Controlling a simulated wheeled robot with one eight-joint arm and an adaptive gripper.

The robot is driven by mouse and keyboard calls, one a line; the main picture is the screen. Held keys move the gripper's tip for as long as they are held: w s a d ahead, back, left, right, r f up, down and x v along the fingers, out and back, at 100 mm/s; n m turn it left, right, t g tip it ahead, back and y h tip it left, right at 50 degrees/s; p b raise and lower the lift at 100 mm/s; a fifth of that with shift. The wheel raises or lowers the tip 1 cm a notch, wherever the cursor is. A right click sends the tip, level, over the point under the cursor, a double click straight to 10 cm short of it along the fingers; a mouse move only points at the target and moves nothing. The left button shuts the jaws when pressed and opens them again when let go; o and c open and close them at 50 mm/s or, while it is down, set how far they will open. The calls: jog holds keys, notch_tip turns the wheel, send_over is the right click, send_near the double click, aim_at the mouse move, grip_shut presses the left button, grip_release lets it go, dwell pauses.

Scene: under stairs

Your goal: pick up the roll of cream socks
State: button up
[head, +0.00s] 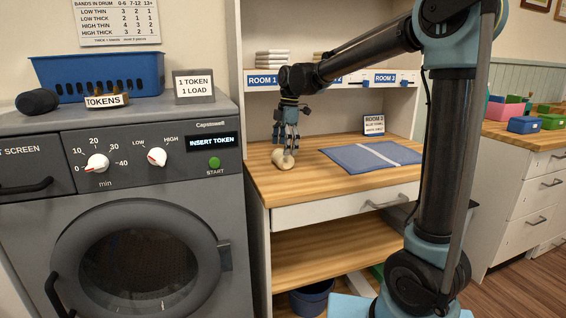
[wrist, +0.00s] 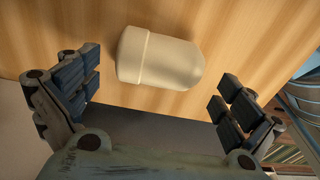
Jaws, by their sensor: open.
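The roll of cream socks (head: 283,160) lies on the wooden worktop (head: 318,182) near its left front corner. In the wrist view the roll (wrist: 158,58) lies on its side, with a fold line near its left end. My gripper (head: 287,145) points down over the roll in the head view. In the wrist view my gripper (wrist: 159,92) is open, with one finger at the left and one at the right. The roll shows between and a little beyond the fingertips, and I cannot tell whether a finger touches it.
A blue mat (head: 365,158) with a pale stripe lies to the right on the worktop. A small sign (head: 374,124) stands behind it. A grey washing machine (head: 130,205) stands close on the left. A shelf (head: 345,80) with folded white cloths hangs above the worktop.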

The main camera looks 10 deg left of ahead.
jog(key=shift+s+a+f, duration=0.1)
jog(key=shift+f, duration=1.35)
jog(key=c, duration=1)
jog(key=shift+r, duration=0.1)
notch_tip(320, 180, up, 28)
jog(key=shift+f, duration=0.1)
